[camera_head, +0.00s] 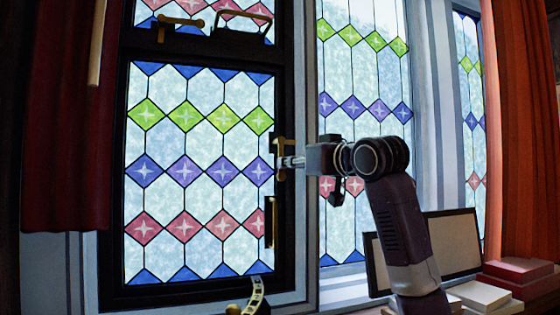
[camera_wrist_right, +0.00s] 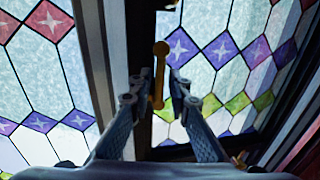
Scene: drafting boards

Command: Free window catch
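A brass window catch (camera_head: 281,146) sits on the right edge of the dark-framed stained-glass window (camera_head: 287,80). My right gripper (camera_head: 287,162) reaches it from the right. In the right wrist view the catch (camera_wrist_right: 159,75) is an upright brass lever with a round knob at its top. The two fingers of my right gripper (camera_wrist_right: 161,76) stand on either side of the lever, with narrow gaps between, so it looks open. Whether a fingertip touches the lever is unclear. The catch's base is partly hidden in the head view. My left gripper is not in view.
A vertical brass handle (camera_head: 271,222) sits lower on the frame. A perforated brass strip (camera_head: 257,294) shows at the bottom. A red curtain (camera_head: 62,120) hangs left, an orange one (camera_head: 528,130) right. Books (camera_head: 518,272) and a framed panel (camera_head: 456,246) stand at lower right.

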